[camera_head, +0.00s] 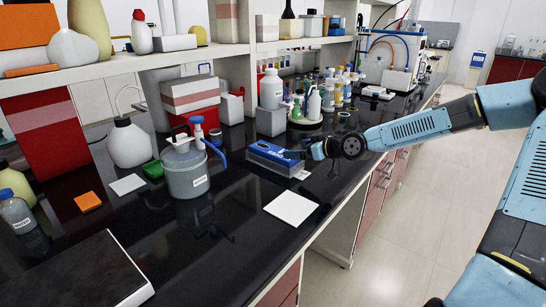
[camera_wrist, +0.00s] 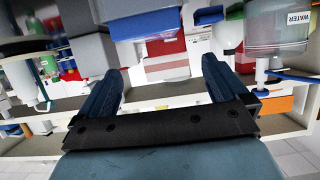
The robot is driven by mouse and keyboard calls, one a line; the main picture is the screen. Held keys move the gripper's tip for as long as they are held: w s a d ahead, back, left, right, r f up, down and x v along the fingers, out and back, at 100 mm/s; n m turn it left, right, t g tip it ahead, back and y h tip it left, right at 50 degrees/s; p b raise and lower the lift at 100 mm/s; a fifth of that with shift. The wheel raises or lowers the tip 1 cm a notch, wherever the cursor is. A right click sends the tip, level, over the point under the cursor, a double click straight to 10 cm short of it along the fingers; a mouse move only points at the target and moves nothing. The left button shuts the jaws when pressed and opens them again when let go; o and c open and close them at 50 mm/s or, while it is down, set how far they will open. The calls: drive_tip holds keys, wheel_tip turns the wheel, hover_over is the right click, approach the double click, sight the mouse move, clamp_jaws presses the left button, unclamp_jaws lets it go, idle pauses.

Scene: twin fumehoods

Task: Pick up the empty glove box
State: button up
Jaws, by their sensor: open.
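The glove box (camera_head: 272,158) is a low blue box with a dark oval on its top. It lies on the black bench near the front edge in the head view. My gripper (camera_head: 306,153) is at its right end, close to it; I cannot tell whether they touch. In the wrist view my gripper (camera_wrist: 163,76) has its two dark blue fingers spread wide, with nothing held between them. Whether the box is empty does not show.
A white square pad (camera_head: 291,207) lies in front. The bench to the lower left of the pad is mostly clear.

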sight(277, 151)
drive_tip(key=shift+w+d+x, duration=0.1)
drive_tip(key=shift+w+x, duration=0.05)
drive_tip(key=shift+x, duration=1.2)
drive_tip(key=shift+w+d+x, duration=0.1)
drive_tip(key=shift+d+x, duration=0.05)
drive_tip(key=shift+x, duration=1.2)
drive_tip(key=shift+d+f+x, duration=0.1)
drive_tip(key=shift+f+x, duration=0.1)
drive_tip(key=shift+x, duration=1.15)
drive_tip(key=shift+d+f+x, duration=0.15)
drive_tip(key=shift+x, duration=1.2)
drive_tip(key=shift+w, duration=0.1)
drive_tip(key=shift+c, duration=0.5)
drive_tip(key=c, duration=0.8)
drive_tip(key=shift+o, duration=0.2)
